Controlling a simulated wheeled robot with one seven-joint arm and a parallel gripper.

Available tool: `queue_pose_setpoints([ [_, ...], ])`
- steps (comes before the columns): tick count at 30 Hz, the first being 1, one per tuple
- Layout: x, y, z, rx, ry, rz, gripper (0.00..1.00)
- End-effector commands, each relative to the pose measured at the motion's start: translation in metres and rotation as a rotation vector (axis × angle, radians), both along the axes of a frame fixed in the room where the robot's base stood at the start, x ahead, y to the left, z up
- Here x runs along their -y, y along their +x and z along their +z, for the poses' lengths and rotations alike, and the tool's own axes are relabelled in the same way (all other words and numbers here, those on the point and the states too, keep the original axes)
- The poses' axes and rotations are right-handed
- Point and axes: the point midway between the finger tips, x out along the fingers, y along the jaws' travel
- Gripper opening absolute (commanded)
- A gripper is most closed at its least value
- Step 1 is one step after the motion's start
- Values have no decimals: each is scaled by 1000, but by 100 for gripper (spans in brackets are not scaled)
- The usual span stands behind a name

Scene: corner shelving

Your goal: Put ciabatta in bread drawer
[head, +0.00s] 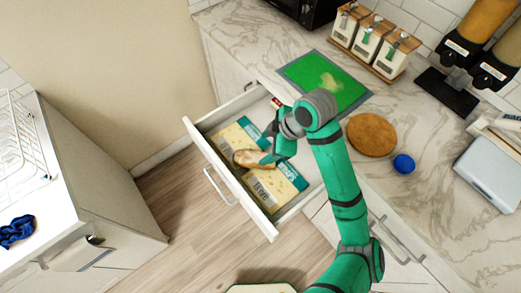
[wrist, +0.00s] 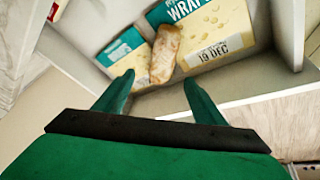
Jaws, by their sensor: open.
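The ciabatta (head: 246,159), a tan-brown oblong loaf, is inside the open drawer (head: 228,178), on the packages of wraps. In the wrist view the ciabatta (wrist: 165,54) lies across the join between two packages, just beyond my fingertips. My gripper (head: 268,157) is above the drawer, close to the loaf's right end in the head view. In the wrist view my gripper (wrist: 158,88) has its green fingers spread, with nothing between them. The loaf looks apart from both fingers. Part of the drawer is hidden under my arm.
Yellow and teal wrap packages (head: 277,188) cover much of the drawer floor. A white counter (head: 85,185) stands at left, with open floor between.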

Motion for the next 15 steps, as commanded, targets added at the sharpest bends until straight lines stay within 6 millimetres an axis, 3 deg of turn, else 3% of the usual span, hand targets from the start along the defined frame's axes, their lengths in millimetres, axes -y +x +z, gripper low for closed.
queue_pose_setpoints([
  [6,11,-5,26,0,-1,1,64],
  [15,14,-7,34,0,0,0,64],
])
